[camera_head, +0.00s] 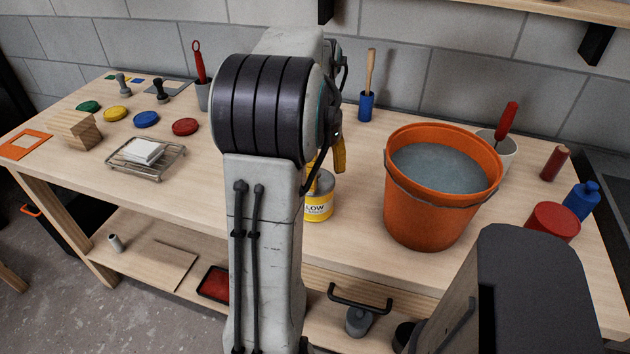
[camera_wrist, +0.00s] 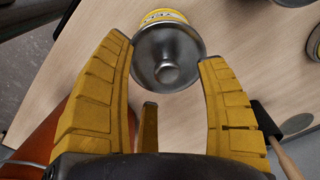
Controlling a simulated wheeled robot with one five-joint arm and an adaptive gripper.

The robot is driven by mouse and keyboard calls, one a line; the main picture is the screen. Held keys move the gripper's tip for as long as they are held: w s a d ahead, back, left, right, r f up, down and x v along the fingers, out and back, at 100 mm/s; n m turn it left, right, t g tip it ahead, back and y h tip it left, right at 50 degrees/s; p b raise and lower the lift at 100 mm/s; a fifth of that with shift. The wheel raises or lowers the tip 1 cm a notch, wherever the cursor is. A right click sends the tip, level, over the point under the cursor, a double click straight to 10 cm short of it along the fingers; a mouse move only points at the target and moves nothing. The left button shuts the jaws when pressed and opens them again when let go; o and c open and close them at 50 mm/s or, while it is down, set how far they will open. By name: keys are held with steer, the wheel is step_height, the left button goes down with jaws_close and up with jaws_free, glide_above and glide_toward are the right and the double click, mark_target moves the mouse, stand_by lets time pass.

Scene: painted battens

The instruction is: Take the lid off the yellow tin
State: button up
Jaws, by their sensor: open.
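The yellow tin (camera_head: 318,207) stands on the bench, partly hidden behind my arm, its yellow label facing out. In the wrist view the tin (camera_wrist: 163,16) shows its yellow band at the top. Its grey metal lid (camera_wrist: 186,50) is on it, with a round knob (camera_wrist: 166,72) in the middle. My gripper (camera_wrist: 166,52) is open, its yellow fingers spread either side of the lid and knob. Whether a finger touches the lid cannot be told. In the head view one yellow finger (camera_head: 339,155) shows above the tin; the rest is hidden by my arm.
An orange bucket (camera_head: 412,215) of greyish liquid stands close to the right of the tin. A blue cup (camera_head: 366,107) with a wooden-handled tool is behind. A wire rack (camera_head: 160,170) and coloured discs lie at left. A red cylinder (camera_head: 553,222) and blue bottle (camera_head: 581,203) stand at far right.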

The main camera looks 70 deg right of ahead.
steer(key=shift+f, duration=0.65)
steer(key=shift+c, duration=0.3)
steer(key=c, duration=1.3)
